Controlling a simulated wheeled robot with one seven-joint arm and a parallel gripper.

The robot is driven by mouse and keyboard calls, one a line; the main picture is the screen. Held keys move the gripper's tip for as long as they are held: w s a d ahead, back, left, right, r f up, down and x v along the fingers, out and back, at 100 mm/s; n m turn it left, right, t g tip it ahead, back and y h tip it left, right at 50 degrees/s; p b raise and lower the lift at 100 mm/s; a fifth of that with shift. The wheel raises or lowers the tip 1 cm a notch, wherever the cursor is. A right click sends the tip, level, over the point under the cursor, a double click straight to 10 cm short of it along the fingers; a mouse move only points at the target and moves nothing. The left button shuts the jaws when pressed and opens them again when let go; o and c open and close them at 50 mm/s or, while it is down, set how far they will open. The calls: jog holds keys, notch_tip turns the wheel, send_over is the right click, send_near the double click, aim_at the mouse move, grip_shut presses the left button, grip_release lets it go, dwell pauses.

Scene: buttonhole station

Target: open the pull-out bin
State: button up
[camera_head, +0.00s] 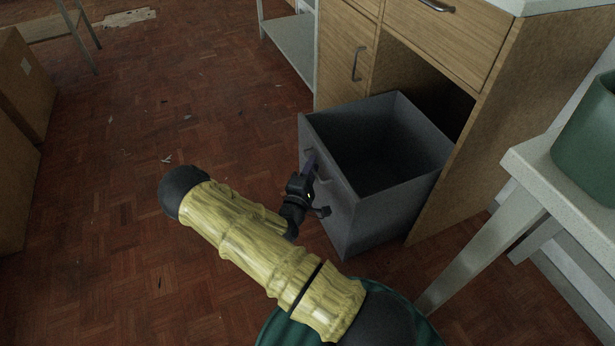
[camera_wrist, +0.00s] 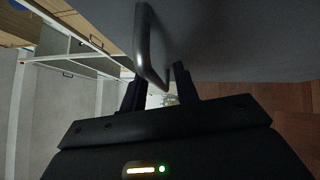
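The grey pull-out bin (camera_head: 420,150) stands well out of the wooden cabinet (camera_head: 345,50). Its open top shows an empty-looking, dark inside. The bin's front panel carries a bar handle, which shows close up in the wrist view (camera_wrist: 147,45). My gripper (camera_head: 312,166) is at the upper part of this front panel. In the wrist view its two dark fingers (camera_wrist: 158,88) stand apart, one on each side of the handle's near end. A light gap shows between them, and I see no clear grip on the bar.
A green container (camera_head: 590,135) stands on a pale table (camera_head: 525,165) at the right. A grey shelf unit (camera_head: 290,45) stands beyond the cabinet, and cardboard boxes (camera_head: 25,85) at the far left. The parquet floor (camera_head: 130,160) left of the bin is mostly clear, with small scraps.

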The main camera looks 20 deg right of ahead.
jog(key=p+v, duration=0.5)
jog(key=v, duration=1.2)
jog(key=shift+s, duration=0.2)
jog(key=shift+a, duration=0.1)
jog(key=w+a+r+m+g+y+p, duration=0.3)
jog(key=r+m+g+y, duration=0.15)
jog(key=r+y, duration=0.2)
jog(key=w+a+r+m+g+y+p, duration=0.25)
jog(key=r+m+g+y, duration=0.2)
jog(key=r, duration=0.25)
jog(key=s+d+r+m+g+y+p, duration=0.1)
jog(key=s+d+r+p, duration=0.1)
jog(key=s+d+r, duration=0.5)
jog(key=s+r+m+g+y+p, duration=0.15)
jog(key=s+r, duration=0.35)
jog(key=r, duration=0.7)
notch_tip(320, 180, up, 37)
jog(key=p, duration=3.7)
jog(key=shift+f, duration=0.2)
